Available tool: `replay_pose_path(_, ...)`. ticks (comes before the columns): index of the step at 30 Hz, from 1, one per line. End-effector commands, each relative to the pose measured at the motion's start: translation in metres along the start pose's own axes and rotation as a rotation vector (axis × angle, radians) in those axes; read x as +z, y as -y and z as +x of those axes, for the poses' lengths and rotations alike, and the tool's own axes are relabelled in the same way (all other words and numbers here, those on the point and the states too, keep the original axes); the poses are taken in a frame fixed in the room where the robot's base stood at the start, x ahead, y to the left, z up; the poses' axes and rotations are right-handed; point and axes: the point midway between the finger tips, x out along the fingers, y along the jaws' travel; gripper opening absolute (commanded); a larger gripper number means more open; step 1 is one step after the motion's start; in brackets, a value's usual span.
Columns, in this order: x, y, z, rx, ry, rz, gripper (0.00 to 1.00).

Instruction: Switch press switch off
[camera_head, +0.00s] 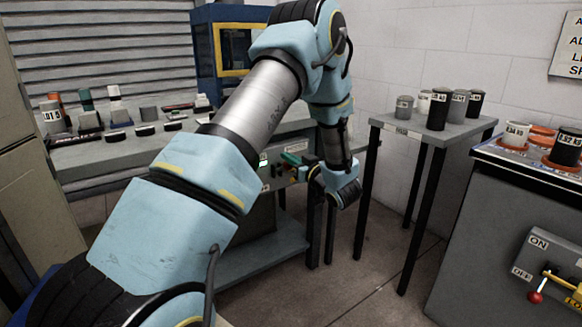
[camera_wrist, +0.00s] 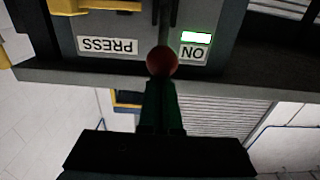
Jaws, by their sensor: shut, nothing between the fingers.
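The press switch shows upside down in the wrist view, with a PRESS label (camera_wrist: 107,46) and an ON label (camera_wrist: 193,53). A lit green indicator (camera_wrist: 197,38) is beside the ON label. The red ball knob (camera_wrist: 162,60) of the switch lever is between the two labels, at the ON end. My gripper (camera_wrist: 161,82) is shut and empty, its dark green fingers pointing at the knob and seeming to overlap it. I cannot tell whether they touch. In the head view the green fingers of my gripper (camera_head: 290,158) are at the panel; the knob is not clear there.
Another ON/OFF switch with a red knob (camera_head: 536,297) is on the cabinet at right. The workbench (camera_head: 100,155) holds several items at left. Open floor (camera_head: 350,265) lies in front.

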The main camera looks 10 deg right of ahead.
Motion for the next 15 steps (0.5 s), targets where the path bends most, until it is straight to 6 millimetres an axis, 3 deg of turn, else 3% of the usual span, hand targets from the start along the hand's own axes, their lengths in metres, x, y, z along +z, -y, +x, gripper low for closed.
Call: replay_pose_path(15,0.038,0.000,0.000,0.000,0.002,0.001,0.00)
